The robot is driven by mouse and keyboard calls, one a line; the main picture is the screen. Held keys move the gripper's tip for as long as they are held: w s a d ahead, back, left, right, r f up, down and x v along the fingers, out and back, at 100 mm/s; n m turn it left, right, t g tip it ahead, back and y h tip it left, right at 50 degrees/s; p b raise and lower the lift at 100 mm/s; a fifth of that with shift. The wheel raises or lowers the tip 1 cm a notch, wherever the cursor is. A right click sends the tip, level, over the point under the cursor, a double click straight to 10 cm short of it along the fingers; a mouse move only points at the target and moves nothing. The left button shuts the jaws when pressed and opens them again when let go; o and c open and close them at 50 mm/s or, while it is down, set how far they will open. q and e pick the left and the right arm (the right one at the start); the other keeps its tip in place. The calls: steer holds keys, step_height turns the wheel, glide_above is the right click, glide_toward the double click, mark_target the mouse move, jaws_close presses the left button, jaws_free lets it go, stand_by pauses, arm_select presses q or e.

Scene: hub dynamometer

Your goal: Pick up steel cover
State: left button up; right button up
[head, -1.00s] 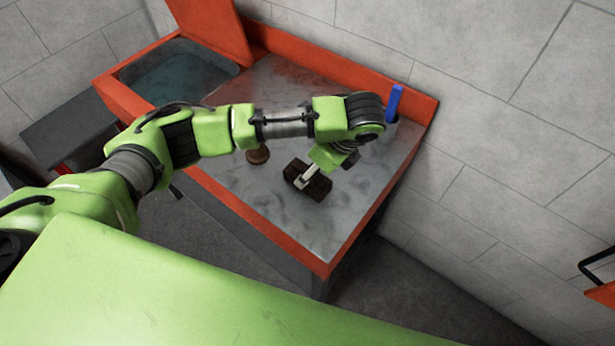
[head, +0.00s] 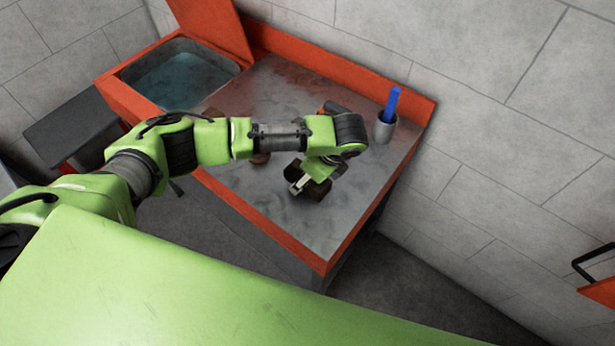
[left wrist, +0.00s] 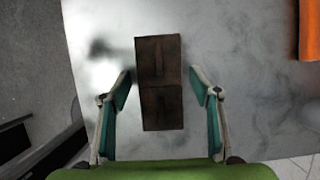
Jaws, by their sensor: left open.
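A dark brown rectangular piece with two square halves, which I take to be the steel cover (left wrist: 160,60), lies on the metal tabletop (head: 300,232). In the head view the cover (head: 317,190) shows partly behind my left gripper. My left gripper (head: 303,186) points down over it. In the left wrist view the open fingers of the left gripper (left wrist: 160,82) stand on either side of the cover's near half, with a gap on each side. I cannot tell the exact height of the fingertips. My right gripper is not in view.
A grey cup (head: 384,128) with a blue handle (head: 392,104) stands at the table's back right corner. A basin (head: 178,75) of liquid is at the left. A brown round object (head: 260,158) sits behind my arm. An orange rim (head: 330,70) edges the table.

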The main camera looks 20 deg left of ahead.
arm_select(q)
steer(key=shift+f, duration=0.1)
steer(key=c, duration=1.5)
